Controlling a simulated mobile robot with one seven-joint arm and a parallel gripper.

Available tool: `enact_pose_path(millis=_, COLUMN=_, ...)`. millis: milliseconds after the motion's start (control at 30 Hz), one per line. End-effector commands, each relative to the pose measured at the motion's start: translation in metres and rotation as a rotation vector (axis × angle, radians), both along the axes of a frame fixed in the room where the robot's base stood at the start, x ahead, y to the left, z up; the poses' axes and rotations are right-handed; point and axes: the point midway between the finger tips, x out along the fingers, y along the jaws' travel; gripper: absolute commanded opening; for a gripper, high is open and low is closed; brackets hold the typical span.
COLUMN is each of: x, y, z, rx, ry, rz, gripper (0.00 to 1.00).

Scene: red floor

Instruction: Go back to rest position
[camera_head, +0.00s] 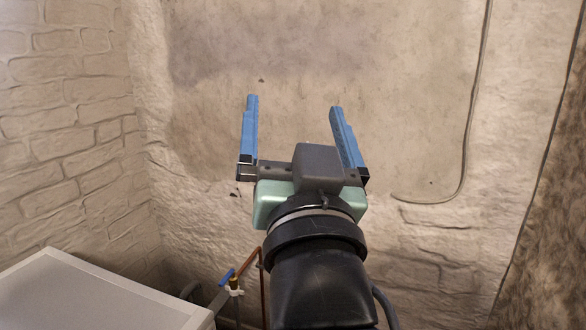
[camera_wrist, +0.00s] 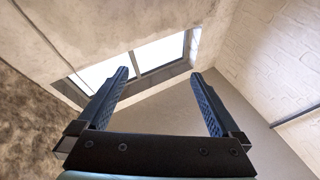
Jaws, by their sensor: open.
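My gripper (camera_head: 294,104) is raised in the middle of the head view, with its two blue fingers pointing up and spread wide apart. Nothing is between the fingers. The wall stands behind it. In the wrist view my gripper (camera_wrist: 162,92) also shows open and empty, its fingers pointing towards a bright window (camera_wrist: 140,65) and the ceiling.
A white box-like surface (camera_head: 100,295) stands at the lower left. A pipe with a blue-handled valve (camera_head: 233,285) is low by the wall. A cable (camera_head: 470,130) hangs on the wall at right. White brick wall (camera_head: 65,120) lies at left. The space around the fingers is clear.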

Motion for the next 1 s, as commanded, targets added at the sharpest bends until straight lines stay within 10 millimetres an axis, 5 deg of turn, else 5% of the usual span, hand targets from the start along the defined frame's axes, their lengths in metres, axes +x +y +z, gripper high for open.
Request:
enact_pose_path(millis=33, x=-0.03, y=0.003, z=0.029, rx=-0.04, ry=-0.109, rz=-0.043, gripper=1.0)
enact_pose_path(millis=200, x=-0.125, y=0.005, z=0.11, rx=-0.134, ry=-0.411, rz=-0.192, gripper=1.0)
enact_pose_path(millis=600, x=-0.116, y=0.004, z=0.233, rx=-0.129, ry=-0.385, rz=-0.18, gripper=1.0)
enact_pose_path(millis=800, x=-0.115, y=0.005, z=0.255, rx=-0.128, ry=-0.384, rz=-0.18, gripper=1.0)
enact_pose_path(millis=1000, x=-0.115, y=0.005, z=0.255, rx=-0.128, ry=-0.383, rz=-0.178, gripper=1.0)
